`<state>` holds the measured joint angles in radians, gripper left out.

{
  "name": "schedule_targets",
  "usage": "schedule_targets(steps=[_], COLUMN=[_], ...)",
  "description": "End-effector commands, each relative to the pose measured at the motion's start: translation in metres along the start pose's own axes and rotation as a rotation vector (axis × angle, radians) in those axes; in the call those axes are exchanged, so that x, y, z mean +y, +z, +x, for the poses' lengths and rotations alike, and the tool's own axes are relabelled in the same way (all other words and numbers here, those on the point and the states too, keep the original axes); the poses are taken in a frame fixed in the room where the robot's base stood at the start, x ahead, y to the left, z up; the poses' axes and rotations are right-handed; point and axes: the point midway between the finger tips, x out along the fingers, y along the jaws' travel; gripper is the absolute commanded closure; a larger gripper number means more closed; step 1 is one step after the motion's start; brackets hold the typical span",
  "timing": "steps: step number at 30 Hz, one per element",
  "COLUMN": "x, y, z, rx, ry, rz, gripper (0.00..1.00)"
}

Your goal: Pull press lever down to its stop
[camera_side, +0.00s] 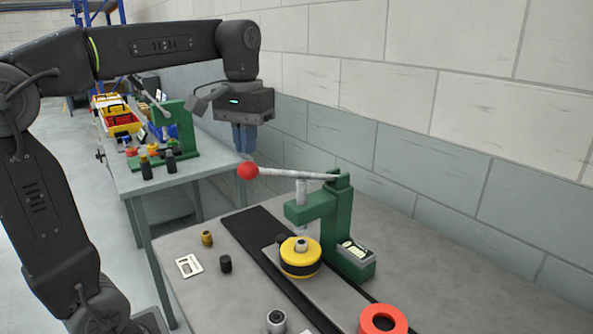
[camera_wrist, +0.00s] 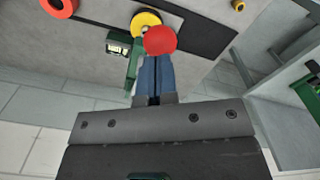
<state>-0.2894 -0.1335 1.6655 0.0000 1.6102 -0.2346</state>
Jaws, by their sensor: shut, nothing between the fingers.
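The green press (camera_side: 338,220) stands on the near bench beside the wall. Its grey lever (camera_side: 295,173) reaches out to the left, roughly level, and ends in a red ball knob (camera_side: 248,171). A yellow and black round piece (camera_side: 300,258) sits under the press ram. My gripper (camera_side: 245,152) points down above the red knob, with its blue fingers shut and empty. In the side view the fingertips appear close to the knob; whether they touch is unclear. In the wrist view the knob (camera_wrist: 160,40) shows just beyond the fingertips (camera_wrist: 154,68) and hides part of the press.
A black track (camera_side: 260,235) crosses the bench under the round piece. A red ring (camera_side: 383,320) lies at the front right. A brass part (camera_side: 207,238), a black cylinder (camera_side: 225,263) and a white plate (camera_side: 189,265) lie at left. Another bench (camera_side: 190,180) stands behind.

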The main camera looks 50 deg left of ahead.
Motion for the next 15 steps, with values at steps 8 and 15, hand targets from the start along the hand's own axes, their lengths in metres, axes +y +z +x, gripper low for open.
schedule_targets(steps=[8,15], x=[0.0,0.0], y=[0.0,0.0], z=[0.013,0.021], rx=[0.0,0.001], ry=[0.0,0.0], rz=[0.0,0.0], gripper=[1.0,1.0])
